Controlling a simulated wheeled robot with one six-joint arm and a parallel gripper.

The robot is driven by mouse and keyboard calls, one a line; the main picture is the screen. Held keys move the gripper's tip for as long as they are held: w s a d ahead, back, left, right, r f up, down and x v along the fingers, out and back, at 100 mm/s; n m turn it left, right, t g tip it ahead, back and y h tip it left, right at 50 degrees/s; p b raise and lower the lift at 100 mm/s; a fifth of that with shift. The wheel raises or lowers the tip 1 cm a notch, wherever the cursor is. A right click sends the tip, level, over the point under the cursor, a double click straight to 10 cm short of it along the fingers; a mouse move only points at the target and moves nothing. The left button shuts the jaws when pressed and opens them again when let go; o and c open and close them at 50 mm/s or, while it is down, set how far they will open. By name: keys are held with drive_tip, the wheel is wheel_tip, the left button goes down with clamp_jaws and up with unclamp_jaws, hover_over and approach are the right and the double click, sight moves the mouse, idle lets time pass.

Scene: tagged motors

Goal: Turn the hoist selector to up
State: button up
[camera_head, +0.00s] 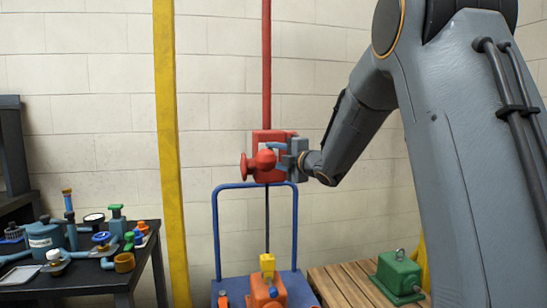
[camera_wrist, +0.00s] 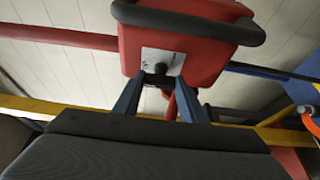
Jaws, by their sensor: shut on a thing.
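The red hoist control box (camera_head: 260,136) hangs on a red pole in front of the wall. In the wrist view the box (camera_wrist: 208,62) fills the upper middle, with a dark grey bar across its upper edge. A small black selector knob (camera_wrist: 161,68) sits on a pale plate (camera_wrist: 149,57) on its face. My gripper (camera_head: 276,151) reaches the box from the right. In the wrist view my gripper (camera_wrist: 162,78) has its two blue-grey fingers either side of the knob, shut on it. Marks on the plate are too small to read.
A blue cart (camera_head: 216,225) stands below the box with an orange motor (camera_head: 266,292) on it. A green motor (camera_head: 398,274) sits on a wooden pallet (camera_head: 345,286) at right. A dark table (camera_head: 140,270) with several fittings is at left, beside a yellow post (camera_head: 169,130).

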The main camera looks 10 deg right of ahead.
idle(0.3)
drive_tip(key=o, duration=0.8)
drive_tip(key=shift+s, duration=0.1)
drive_tip(key=v, duration=0.7)
drive_tip(key=shift+s+d+b, duration=0.1)
drive_tip(key=shift+s+b, duration=0.2)
drive_tip(key=shift+b, duration=0.05)
